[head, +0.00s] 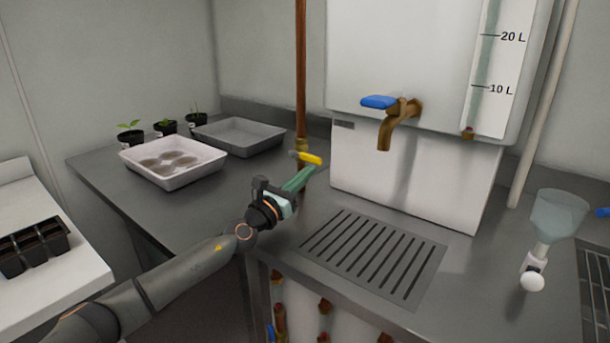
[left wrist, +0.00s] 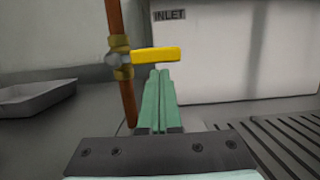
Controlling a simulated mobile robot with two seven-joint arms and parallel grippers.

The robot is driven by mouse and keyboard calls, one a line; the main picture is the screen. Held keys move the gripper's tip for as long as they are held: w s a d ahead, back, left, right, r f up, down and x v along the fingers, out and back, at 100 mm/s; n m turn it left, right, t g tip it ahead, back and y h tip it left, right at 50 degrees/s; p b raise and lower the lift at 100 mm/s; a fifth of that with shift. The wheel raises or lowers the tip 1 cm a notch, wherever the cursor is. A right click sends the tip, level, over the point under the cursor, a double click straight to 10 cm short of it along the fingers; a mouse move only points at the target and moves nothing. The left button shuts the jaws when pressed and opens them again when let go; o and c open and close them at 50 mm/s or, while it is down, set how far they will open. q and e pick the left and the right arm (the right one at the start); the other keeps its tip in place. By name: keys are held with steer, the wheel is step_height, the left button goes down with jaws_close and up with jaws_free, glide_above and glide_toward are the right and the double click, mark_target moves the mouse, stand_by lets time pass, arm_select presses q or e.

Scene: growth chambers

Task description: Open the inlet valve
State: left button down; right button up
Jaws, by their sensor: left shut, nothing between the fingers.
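The inlet valve sits low on a vertical copper pipe (head: 300,60), with a brass body (left wrist: 121,56) and a yellow lever handle (head: 309,158). The yellow handle also shows in the left wrist view (left wrist: 156,54), pointing sideways to the right, across the pipe. An "INLET" label (left wrist: 169,15) is on the white box behind it. My left gripper (head: 310,172) is shut and empty, its green fingers pointing at the handle. In the left wrist view the fingertips (left wrist: 158,72) appear just below the handle; whether they touch it I cannot tell. My right gripper is not in view.
A white tank with a blue-handled tap (head: 378,102) stands behind a drain grate (head: 375,255). A white tray (head: 172,176), a grey tray (head: 238,136) and small potted plants are at the left. A funnel (head: 558,215) stands at the right.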

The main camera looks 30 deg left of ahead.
arm_select(q)
steer(key=shift+d+r+n+p, duration=0.1)
steer(key=shift+r+n+p, duration=0.2)
steer(key=shift+p, duration=0.1)
steer(key=shift+n+p, duration=0.3)
steer(key=shift+r, duration=0.1)
